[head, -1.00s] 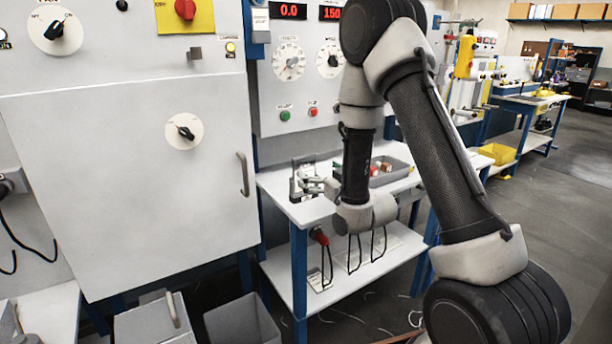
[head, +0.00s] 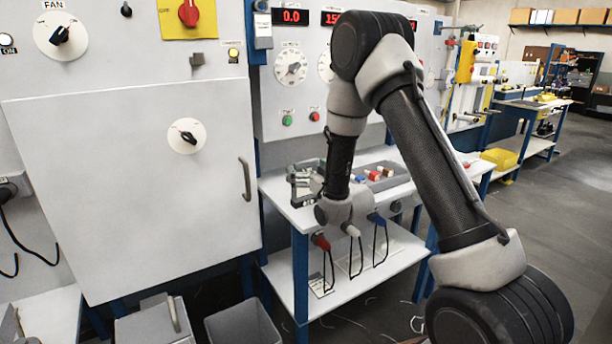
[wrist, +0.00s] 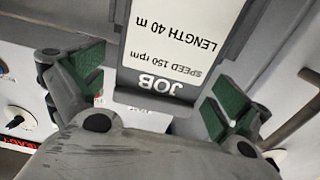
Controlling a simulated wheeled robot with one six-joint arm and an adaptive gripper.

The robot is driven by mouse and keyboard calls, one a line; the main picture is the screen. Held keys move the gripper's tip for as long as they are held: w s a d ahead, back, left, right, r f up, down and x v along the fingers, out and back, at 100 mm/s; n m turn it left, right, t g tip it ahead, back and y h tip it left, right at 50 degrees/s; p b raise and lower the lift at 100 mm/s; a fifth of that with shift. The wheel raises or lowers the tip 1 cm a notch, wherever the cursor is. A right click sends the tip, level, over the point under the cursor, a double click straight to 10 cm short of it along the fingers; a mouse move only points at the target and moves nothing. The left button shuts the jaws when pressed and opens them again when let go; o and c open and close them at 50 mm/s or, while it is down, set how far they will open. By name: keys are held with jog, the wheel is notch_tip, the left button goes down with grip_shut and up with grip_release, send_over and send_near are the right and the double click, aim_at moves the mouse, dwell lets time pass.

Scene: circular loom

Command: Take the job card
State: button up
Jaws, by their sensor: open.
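The job card (wrist: 180,40) fills the upper middle of the wrist view. It is white with a dark grey band, and its text reads upside down: JOB, SPEED 150 rpm, LENGTH 40 m. My gripper (wrist: 155,95) is open, with one green-padded finger on each side of the card. Gaps show between the pads and the card edges, so it does not appear gripped. In the head view my gripper (head: 303,180) is over the left end of the white table, and the card cannot be made out there.
The white table (head: 281,190) carries a grey tray (head: 398,180) with coloured spools, right of my gripper. A grey cabinet door with a handle (head: 245,178) stands close on the left. Open floor lies to the right.

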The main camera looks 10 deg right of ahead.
jog(key=c, duration=1.2)
jog(key=shift+r, duration=0.2)
jog(key=shift+r, duration=3.65)
